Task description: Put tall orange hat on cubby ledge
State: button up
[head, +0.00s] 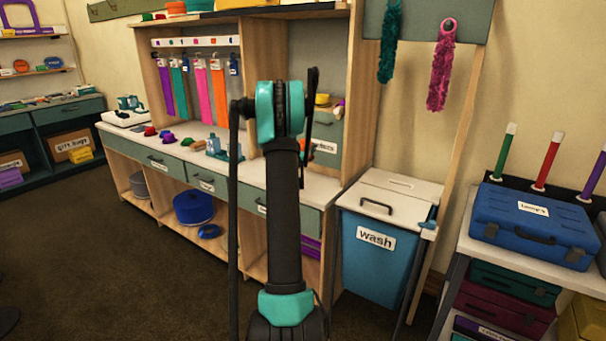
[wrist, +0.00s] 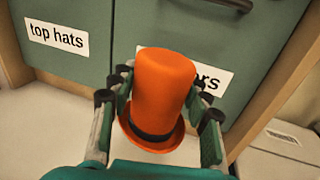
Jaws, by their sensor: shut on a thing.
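The tall orange hat (wrist: 165,85) is between the fingers of my gripper (wrist: 163,92) in the wrist view. It has a dark band above its brim, and its crown points up in the picture. My gripper is shut on it, with a finger at either side. Behind the hat are green fronts labelled "top hats" (wrist: 57,35) and a second label that the hat partly covers. In the head view my own arm hides most of the gripper and hat. A cubby ledge (head: 333,108) shows above the green front, right of my arm.
A yellow item (head: 322,100) stands on the ledge. The white counter (head: 180,130) holds several small coloured items to the left. A blue "wash" bin (head: 376,262) stands to the right. A wooden upright (wrist: 285,75) borders the green fronts.

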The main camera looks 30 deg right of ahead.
notch_tip(320, 180, down, 12)
jog(key=shift+r, duration=0.1)
dwell(0.4)
jog(key=o, duration=0.9)
jog(key=shift+a, duration=0.15)
